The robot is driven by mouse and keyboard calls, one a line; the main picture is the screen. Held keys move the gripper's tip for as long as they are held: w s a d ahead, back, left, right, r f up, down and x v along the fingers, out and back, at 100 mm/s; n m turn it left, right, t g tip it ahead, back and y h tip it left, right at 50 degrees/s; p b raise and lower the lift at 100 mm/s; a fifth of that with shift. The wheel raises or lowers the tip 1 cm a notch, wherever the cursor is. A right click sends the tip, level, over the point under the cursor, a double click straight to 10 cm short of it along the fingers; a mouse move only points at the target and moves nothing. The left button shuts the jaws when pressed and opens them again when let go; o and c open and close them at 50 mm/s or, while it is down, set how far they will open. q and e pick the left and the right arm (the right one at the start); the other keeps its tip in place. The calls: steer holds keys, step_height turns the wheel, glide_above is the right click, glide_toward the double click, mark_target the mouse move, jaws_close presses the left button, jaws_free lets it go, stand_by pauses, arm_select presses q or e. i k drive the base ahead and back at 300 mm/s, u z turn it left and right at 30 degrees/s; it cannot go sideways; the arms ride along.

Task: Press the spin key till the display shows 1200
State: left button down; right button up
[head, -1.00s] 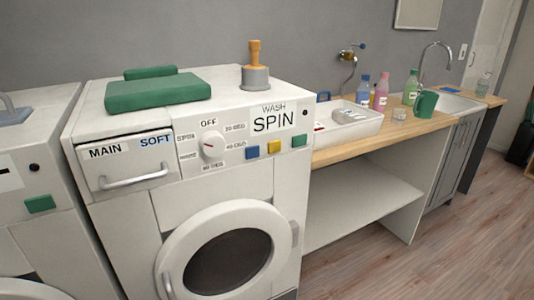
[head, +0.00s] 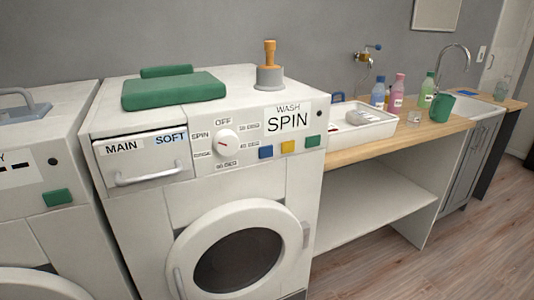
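The white washing machine (head: 146,209) stands at centre-left in the head view. Its display panel (head: 288,118) reads "WASH" in small letters and "SPIN" in large letters; no number shows on it. Below the display are a blue key (head: 266,152), a yellow key (head: 288,147) and a green key (head: 313,141). No label that I can read marks any of them as the spin key. A round white dial (head: 226,143) with a red mark sits left of the keys, ringed by OFF, SPIN, RINSE and temperature words. Neither of my grippers is in view.
A second white machine (head: 50,150) with a green key stands at the left. A wooden counter (head: 403,137) with a white tray, bottles and sink runs right. Floor at the lower right is clear.

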mark_target(267, 151)
steer(key=k, duration=0.55)
steer(key=z, duration=0.7)
steer(key=i, duration=0.95)
steer(key=u, duration=0.4)
